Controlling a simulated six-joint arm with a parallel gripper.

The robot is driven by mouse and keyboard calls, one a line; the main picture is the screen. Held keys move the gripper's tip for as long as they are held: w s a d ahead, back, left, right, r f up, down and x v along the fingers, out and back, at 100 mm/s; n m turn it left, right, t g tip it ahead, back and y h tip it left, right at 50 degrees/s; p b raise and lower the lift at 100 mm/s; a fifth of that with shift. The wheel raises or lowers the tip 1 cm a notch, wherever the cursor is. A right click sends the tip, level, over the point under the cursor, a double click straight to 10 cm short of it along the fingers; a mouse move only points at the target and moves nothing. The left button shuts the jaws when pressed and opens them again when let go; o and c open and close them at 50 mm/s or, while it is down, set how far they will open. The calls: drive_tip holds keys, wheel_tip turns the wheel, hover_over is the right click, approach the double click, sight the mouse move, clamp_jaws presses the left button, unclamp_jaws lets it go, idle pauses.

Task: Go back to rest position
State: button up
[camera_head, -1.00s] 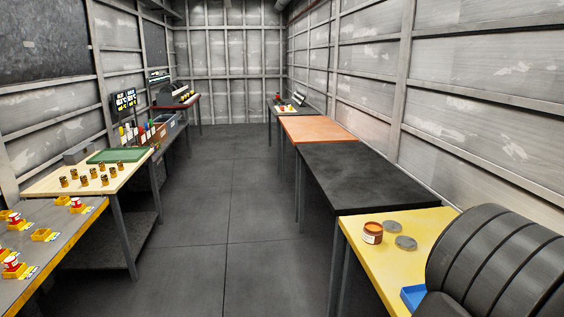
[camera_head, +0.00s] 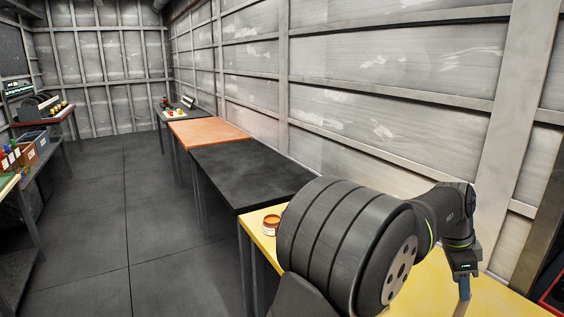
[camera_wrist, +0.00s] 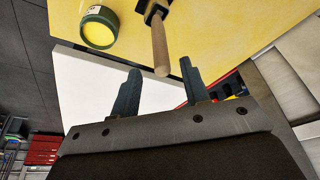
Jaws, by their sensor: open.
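My gripper (camera_wrist: 159,66) shows in the wrist view with its two dark fingers wide apart, open and with nothing gripped. In the head view my arm reaches over the yellow table at the lower right, and the gripper end (camera_head: 463,288) points down. The end of a wooden handle (camera_wrist: 160,50) with a dark piece at its top appears between and beyond the fingertips in the wrist view. How far it is from them I cannot tell.
A black table (camera_head: 250,172) and an orange table (camera_head: 206,132) extend beyond. The floor (camera_head: 130,220) at left is clear.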

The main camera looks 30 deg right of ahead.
sight(462, 304)
drive_tip(key=x, duration=0.7)
drive_tip(key=shift+f, duration=0.2)
wheel_tip(462, 304, up, 10)
drive_tip(key=shift+w+r, duration=0.1)
drive_tip(key=shift+r, duration=0.1)
drive_tip(key=w+a+f+n+t, duration=0.2)
drive_tip(key=w+a+n, duration=0.45)
drive_tip(key=w, duration=0.35)
drive_tip(key=w+a+f+n+t+y, duration=0.1)
drive_tip(key=w+a+f+n+t, duration=0.1)
drive_tip(key=w+a+n, duration=0.55)
drive_tip(key=w+a+f+n+t, duration=0.2)
drive_tip(key=w+a+n, duration=0.2)
drive_tip(key=w+n, duration=0.65)
drive_tip(key=w+a+f+n, duration=0.1)
drive_tip(key=w+a+f, duration=0.6)
drive_tip(key=a, duration=0.3)
drive_tip(key=w+a+f+n+y, duration=0.1)
drive_tip(key=w+a+f, duration=0.5)
drive_tip(key=a, duration=0.4)
drive_tip(key=shift+w+f+y, duration=0.3)
drive_tip(key=shift+w+f, duration=0.1)
drive_tip(key=shift+f, duration=0.3)
drive_tip(key=shift+a, duration=0.15)
